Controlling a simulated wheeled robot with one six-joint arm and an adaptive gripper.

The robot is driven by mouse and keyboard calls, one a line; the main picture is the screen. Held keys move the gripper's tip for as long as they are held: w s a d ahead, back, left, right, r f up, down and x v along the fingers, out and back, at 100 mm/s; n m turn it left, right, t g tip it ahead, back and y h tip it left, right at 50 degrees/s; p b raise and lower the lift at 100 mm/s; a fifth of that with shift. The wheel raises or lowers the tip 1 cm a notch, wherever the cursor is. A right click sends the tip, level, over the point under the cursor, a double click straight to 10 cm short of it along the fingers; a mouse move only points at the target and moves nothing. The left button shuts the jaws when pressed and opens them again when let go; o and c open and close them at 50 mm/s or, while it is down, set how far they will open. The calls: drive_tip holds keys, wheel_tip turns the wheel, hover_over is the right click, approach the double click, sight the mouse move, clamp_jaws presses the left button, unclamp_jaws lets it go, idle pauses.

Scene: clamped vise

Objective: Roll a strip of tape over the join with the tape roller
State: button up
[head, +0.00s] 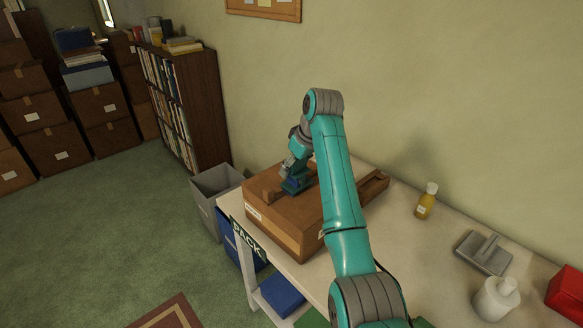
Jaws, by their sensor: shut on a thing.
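A brown cardboard box (305,235) stands on the pale table, with a pale strip on its near side. My gripper (294,178) is over the left part of the box top, pointing down. It is shut on the tape roller (292,185), a small dark blue and teal thing low at the box top. A brown piece (270,196) lies just left of it. Whether the roller touches the cardboard cannot be told. My arm hides the right part of the box top, and the join cannot be made out.
A wall runs behind. A grey bin (205,186) stands off the table's left end.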

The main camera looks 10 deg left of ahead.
drive_tip(key=shift+w+d, duration=0.65)
drive_tip(key=shift+w, duration=0.2)
drive_tip(key=shift+w, duration=0.1)
drive_tip(key=shift+w+d, duration=0.5)
drive_tip(key=shift+w, duration=0.1)
drive_tip(key=shift+s+a, duration=0.55)
drive_tip(key=shift+s, duration=0.2)
drive_tip(key=shift+s+a, duration=0.1)
drive_tip(key=shift+s+a, duration=0.5)
drive_tip(key=shift+s, duration=0.2)
drive_tip(key=shift+s, duration=0.1)
drive_tip(key=shift+s+a, duration=0.5)
drive_tip(key=shift+s, duration=0.15)
drive_tip(key=shift+f, duration=0.1)
